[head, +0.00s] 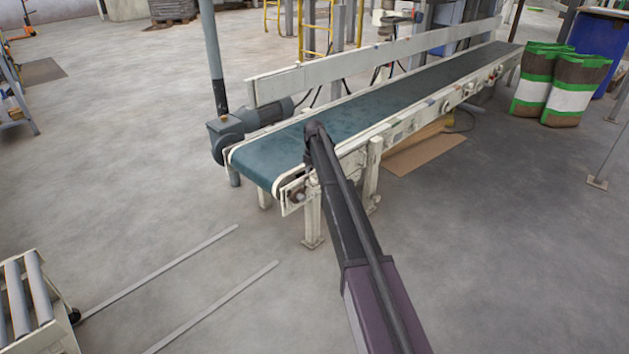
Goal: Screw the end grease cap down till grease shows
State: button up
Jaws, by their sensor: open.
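The conveyor (258,165) runs from the near end at the middle of the head view to the far right, with a blue-green belt and cream side rails. At its near right corner is an end plate with a small dark, brownish round fitting (298,196). It is too small to tell whether this is the end grease cap, and no grease can be made out. My arm rises from the bottom right and its dark far end overlaps the near right side of the conveyor, close to that fitting. My gripper's fingers cannot be made out; the arm hides what lies behind it.
A grey motor (262,114) and an upright post (213,55) stand at the conveyor's left. Cardboard (425,148) lies beneath it. Filled bags (577,90) stand at the right. A roller table (38,305) is at bottom left. The floor before the conveyor is mostly clear.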

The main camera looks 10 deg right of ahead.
jog(key=shift+f, duration=0.35)
grip_shut()
jog(key=shift+d, duration=0.15)
jog(key=shift+m, duration=0.4)
